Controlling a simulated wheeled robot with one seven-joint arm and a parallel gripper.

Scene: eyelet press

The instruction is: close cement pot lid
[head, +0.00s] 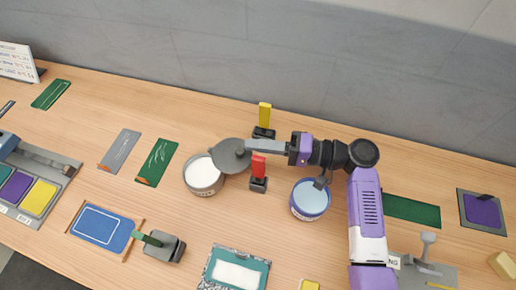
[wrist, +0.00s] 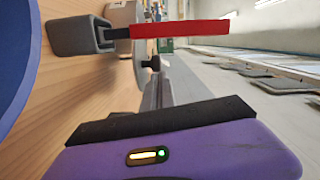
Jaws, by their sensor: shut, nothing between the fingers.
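The cement pot (head: 204,180) is a round grey tub with white content showing, left of centre in the head view. Its round grey lid (head: 229,156) stands out over the pot's upper right side and leaves much of the opening uncovered; its exact tilt is hard to tell. My gripper (head: 249,146) reaches in from the right, its shut grey fingers ending at the lid's right edge. I cannot tell whether they touch it. The shut fingers also show in the wrist view (wrist: 159,72), with a dark knob-like part just beyond them.
A red-handled tool in a dark block (head: 258,183) stands just below my fingers; its red handle (wrist: 180,28) crosses the wrist view. A yellow-handled one (head: 264,117) stands behind. A blue-white pot (head: 309,202) is near my arm. Green cards and a blue tray (head: 103,226) lie left.

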